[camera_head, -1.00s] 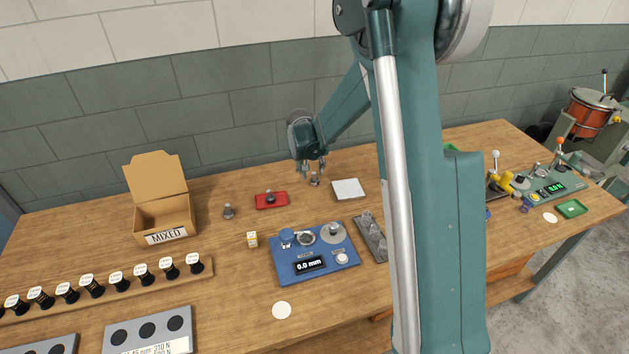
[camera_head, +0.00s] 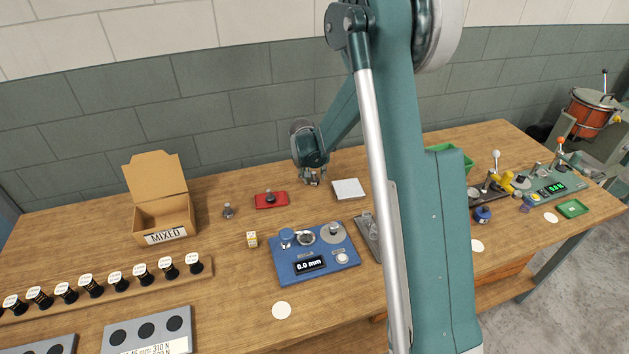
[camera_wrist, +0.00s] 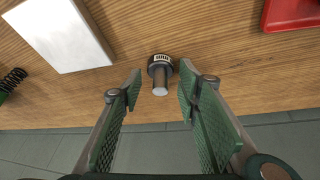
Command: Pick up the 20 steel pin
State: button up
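A small steel pin (camera_wrist: 160,88) with a dark labelled collar (camera_wrist: 160,62) stands on the wooden bench in the wrist view; I cannot read the label surely. My gripper (camera_wrist: 157,90) is open, with one green-padded finger on each side of the pin's near end. I see no finger touching it. In the head view my gripper (camera_head: 312,182) is low over the bench and mostly hides the pin. A similar grey pin (camera_head: 228,211) stands farther left, beside the cardboard box.
A white block (camera_head: 348,189) lies right of my gripper and a red holder (camera_head: 270,200) left. A blue gauge (camera_head: 314,264) showing 0.0 mm stands in front. The wall is behind.

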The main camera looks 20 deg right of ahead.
jog(key=shift+c, duration=0.6)
jog(key=c, duration=0.7)
jog(key=shift+c, duration=0.2)
jog(key=shift+r+p, duration=0.45)
jog(key=shift+r, duration=4.55)
